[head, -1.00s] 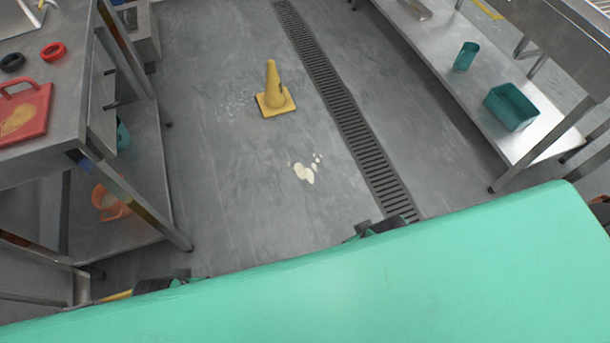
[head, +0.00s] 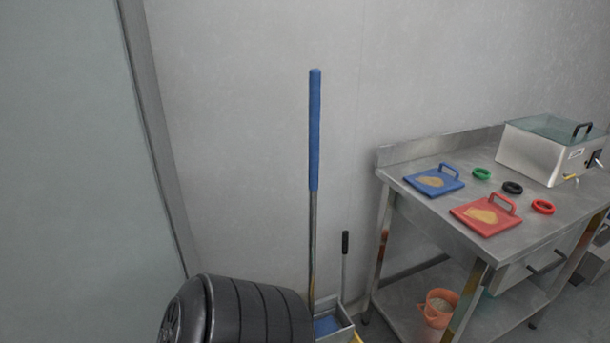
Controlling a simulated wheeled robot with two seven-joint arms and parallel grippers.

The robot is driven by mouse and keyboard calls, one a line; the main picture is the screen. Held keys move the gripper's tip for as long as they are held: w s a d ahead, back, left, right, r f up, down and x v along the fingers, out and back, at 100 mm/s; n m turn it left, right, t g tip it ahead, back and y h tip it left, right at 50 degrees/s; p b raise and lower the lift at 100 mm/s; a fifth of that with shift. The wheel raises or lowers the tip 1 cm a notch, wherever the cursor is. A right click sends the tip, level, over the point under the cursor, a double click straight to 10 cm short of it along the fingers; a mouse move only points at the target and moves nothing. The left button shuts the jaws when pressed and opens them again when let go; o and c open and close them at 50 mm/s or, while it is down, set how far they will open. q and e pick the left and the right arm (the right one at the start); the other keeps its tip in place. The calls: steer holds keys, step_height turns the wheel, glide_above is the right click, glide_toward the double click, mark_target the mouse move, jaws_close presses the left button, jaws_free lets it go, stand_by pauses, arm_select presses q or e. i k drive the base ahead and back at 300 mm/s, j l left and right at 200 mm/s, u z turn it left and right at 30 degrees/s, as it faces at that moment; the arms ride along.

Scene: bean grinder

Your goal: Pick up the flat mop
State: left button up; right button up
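A long-handled tool, which looks like the flat mop (head: 313,130), stands nearly upright against the grey wall, left of the steel table. Its upper handle is blue and its lower shaft is bare metal. The shaft goes down to a grey box-like container (head: 340,331) with a blue patch inside, at the bottom of the view. The mop's head cannot be made out clearly. Neither of my grippers shows in the head view.
A large black ribbed object (head: 245,312) stands close in front, left of the shaft. A thin black-handled rod (head: 345,245) is just right of it. The steel table (head: 425,240) holds blue and red boards, rings and a steel box; an orange jug (head: 438,308) is below.

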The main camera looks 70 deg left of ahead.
mark_target(324, 327)
steer(key=k+l+u, duration=0.1)
steer(key=u, duration=2.05)
